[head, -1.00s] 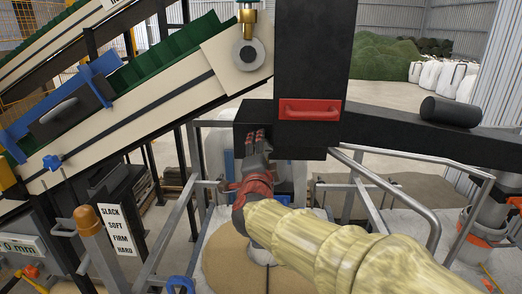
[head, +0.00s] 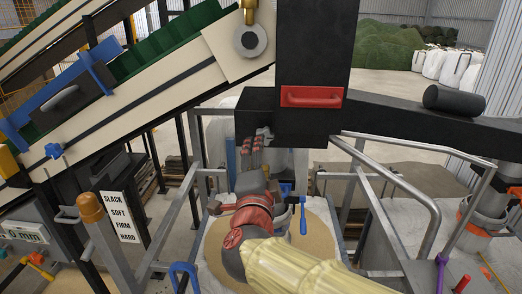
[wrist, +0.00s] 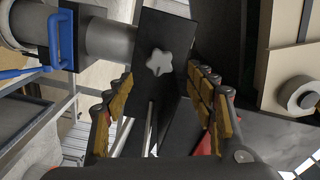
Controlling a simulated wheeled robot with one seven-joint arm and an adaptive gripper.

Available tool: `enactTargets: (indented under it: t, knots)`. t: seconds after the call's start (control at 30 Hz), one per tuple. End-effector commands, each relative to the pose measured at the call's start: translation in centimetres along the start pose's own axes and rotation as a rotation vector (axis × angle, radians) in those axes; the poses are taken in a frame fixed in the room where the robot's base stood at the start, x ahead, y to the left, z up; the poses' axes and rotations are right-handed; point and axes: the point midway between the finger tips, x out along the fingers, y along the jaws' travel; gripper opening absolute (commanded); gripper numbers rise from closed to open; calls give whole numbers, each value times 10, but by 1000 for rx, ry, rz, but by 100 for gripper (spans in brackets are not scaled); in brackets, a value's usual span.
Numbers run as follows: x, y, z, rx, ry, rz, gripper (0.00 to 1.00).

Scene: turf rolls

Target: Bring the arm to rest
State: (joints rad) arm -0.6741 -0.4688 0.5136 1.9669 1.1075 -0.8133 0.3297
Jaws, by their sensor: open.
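My gripper (head: 258,152) is at the centre of the head view, its fingers pointing up beside the black box (head: 290,128). My arm, in a pale yellow sleeve with red and grey wrist joints, reaches up to it from the bottom. In the wrist view my gripper (wrist: 160,105) is open, with yellow-padded fingers spread left and right and nothing held. A grey star-shaped knob (wrist: 158,62) on a black plate (wrist: 165,25) shows beyond and between the fingers. The knob also appears close to the fingertips in the head view (head: 264,136). I cannot tell if anything touches.
A red handle (head: 311,97) is on the black upright. A blue-handled valve (head: 303,218) is right of my wrist. Metal rails (head: 400,180) stand at the right. A sloping conveyor (head: 150,105) crosses the left. A tension sign (head: 121,217) stands lower left.

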Motion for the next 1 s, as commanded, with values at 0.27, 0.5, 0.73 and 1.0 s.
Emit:
enactTargets:
  t: [0.27, 0.5, 0.73, 1.0]
  knots:
    - [-7, 1, 0, 1, 1, 1, 56]
    - [-6, 3, 7, -18, -25, 9, 56]
    - [-30, 30, 95, -224, -377, 34, 56]
    - [-124, 98, 139, -649, -872, 65, 56]
